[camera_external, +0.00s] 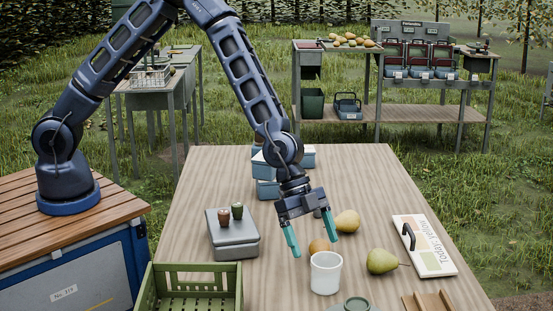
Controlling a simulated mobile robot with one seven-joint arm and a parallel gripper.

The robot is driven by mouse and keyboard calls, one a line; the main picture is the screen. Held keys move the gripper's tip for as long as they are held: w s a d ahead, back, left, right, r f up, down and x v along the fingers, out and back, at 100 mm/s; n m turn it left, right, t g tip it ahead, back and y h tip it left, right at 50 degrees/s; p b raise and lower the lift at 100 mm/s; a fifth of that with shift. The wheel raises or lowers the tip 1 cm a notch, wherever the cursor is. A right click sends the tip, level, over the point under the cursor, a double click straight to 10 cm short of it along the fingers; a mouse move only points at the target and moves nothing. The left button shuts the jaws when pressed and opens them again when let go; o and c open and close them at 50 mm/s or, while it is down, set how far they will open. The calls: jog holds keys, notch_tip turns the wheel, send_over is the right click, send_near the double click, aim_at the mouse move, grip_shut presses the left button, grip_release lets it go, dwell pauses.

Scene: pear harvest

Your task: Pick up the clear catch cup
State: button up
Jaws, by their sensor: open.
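A whitish, cloudy-looking cup (326,274) stands upright on the wooden table (200,190) near the front middle; it is the only cup in view and does not look fully clear. My gripper (312,238) hangs above and slightly behind it, fingers pointing down and spread apart. The teal fingertips are on either side of a gap with nothing held. The left fingertip is left of the cup's rim, and the right one is above and to its right. I cannot tell the exact depth between fingers and cup.
A yellow pear (347,221), an orange-brown fruit (319,247) and a green pear (381,261) lie close around the cup. A sign board (424,246) lies right, a grey box (232,236) left, a green crate (190,303) front left. A wooden rack (430,302) is front right.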

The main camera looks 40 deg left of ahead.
aim_at(333, 289)
jog(key=x, duration=0.3)
jog(key=shift+s+d+f, duration=0.1)
jog(key=shift+d+f, duration=0.1)
jog(key=shift+f, duration=0.1)
jog(key=shift+w+d+x, duration=0.1)
jog(key=shift+w+x, duration=0.05)
jog(key=shift+x, duration=1.25)
jog(key=shift+w+d+x, duration=0.15)
jog(key=shift+x, duration=1.25)
jog(key=shift+r, duration=0.15)
jog(key=shift+c, duration=0.5)
jog(key=c, duration=1)
